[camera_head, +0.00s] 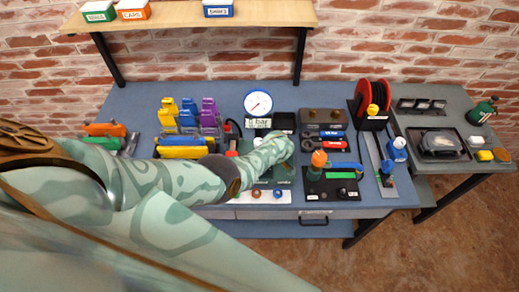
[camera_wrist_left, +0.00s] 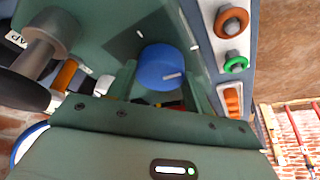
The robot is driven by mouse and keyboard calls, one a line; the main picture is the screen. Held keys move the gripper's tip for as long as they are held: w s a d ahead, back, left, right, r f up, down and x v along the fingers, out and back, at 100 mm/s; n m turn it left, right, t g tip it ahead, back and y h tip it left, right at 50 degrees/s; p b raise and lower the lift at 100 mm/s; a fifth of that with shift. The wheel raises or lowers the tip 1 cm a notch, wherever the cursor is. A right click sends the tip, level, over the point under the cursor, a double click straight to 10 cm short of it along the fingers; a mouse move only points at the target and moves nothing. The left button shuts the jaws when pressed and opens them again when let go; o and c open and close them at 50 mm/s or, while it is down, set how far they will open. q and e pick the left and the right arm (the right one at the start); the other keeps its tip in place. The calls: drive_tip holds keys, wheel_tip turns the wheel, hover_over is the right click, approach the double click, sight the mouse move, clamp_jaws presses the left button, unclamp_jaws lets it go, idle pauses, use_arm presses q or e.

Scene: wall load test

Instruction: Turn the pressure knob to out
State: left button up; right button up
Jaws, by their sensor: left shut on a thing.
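A blue round knob (camera_wrist_left: 157,66) with a white pointer line sits on a dark green panel (camera_wrist_left: 95,25) in the left wrist view. Its pointer line points right in that view. My left gripper (camera_wrist_left: 158,85) has a finger on each side of the knob and is shut on it. In the head view my left gripper (camera_head: 275,150) is over the panel at the middle of the bench and hides the knob. A round white gauge (camera_head: 258,102) stands behind it, above a sign reading "0 bar". My right gripper is not in view.
An orange-topped tool stand (camera_head: 318,160) is close to the right of my left gripper. A red hose reel (camera_head: 373,97) stands farther right. Coloured bins (camera_head: 188,112) stand left. A shelf (camera_head: 180,15) spans the back. Orange and green ring buttons (camera_wrist_left: 233,60) sit beside the panel.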

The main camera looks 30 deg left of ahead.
use_arm(q)
drive_tip(key=o, duration=1)
drive_tip(key=shift+a, duration=0.1)
drive_tip(key=shift+c, duration=0.2)
drive_tip(key=p+v, duration=1.5)
drive_tip(key=v, duration=0.1)
drive_tip(key=shift+r, duration=0.15)
